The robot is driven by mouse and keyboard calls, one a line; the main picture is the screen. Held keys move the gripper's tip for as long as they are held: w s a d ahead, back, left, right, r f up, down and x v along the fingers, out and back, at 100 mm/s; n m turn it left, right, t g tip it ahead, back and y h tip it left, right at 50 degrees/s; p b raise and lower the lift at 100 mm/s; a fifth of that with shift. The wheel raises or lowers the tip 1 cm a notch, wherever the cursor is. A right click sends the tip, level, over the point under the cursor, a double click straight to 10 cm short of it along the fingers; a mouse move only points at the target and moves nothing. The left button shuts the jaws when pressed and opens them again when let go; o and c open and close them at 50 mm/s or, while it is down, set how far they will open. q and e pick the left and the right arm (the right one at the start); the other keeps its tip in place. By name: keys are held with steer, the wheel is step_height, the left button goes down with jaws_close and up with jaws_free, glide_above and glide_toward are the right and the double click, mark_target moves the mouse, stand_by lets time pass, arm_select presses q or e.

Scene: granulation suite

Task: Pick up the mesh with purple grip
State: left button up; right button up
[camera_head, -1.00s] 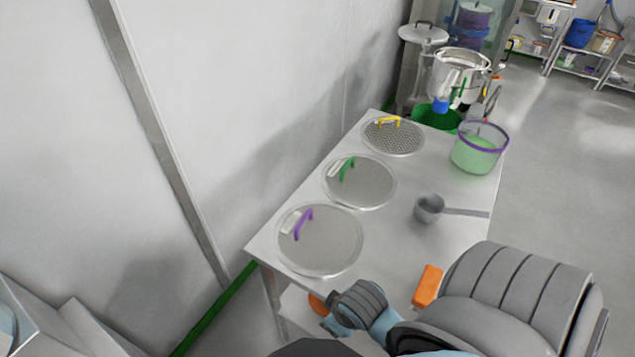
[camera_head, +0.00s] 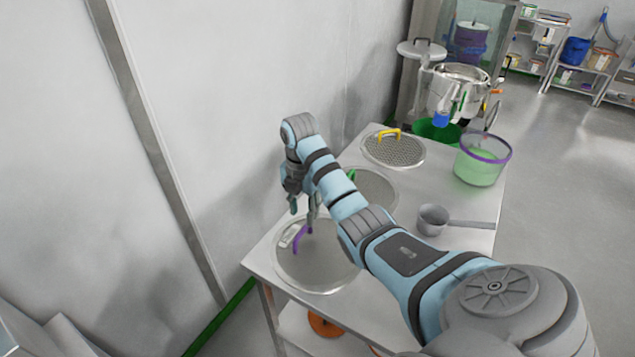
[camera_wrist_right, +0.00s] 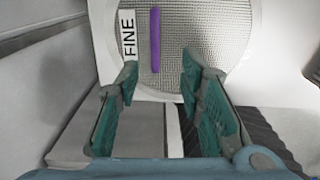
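The mesh with the purple grip (camera_head: 318,266) is a round disc lying at the near end of the table. Its purple grip (camera_head: 301,238) stands up near its left side. In the right wrist view the grip (camera_wrist_right: 155,40) shows as a purple bar beside a label reading "FINE", on the round mesh (camera_wrist_right: 205,35). My right gripper (camera_head: 302,206) hangs above the mesh, over the grip. In the right wrist view its two fingers (camera_wrist_right: 160,80) are spread wide with nothing between them, and the grip lies ahead, between and beyond the tips. My left gripper is not in view.
A mesh with a green grip (camera_head: 378,188) is partly hidden behind my right arm. A mesh with a yellow grip (camera_head: 395,152) lies farther back. A scoop (camera_head: 432,219) and a green-filled container (camera_head: 480,165) stand to the right. A wall runs along the left.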

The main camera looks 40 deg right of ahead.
mark_target(302, 230)
steer(key=f, duration=0.9)
steer(key=shift+w+f+b, duration=0.3)
steer(key=shift+w, duration=0.1)
steer(key=shift+c, duration=0.6)
jaws_close()
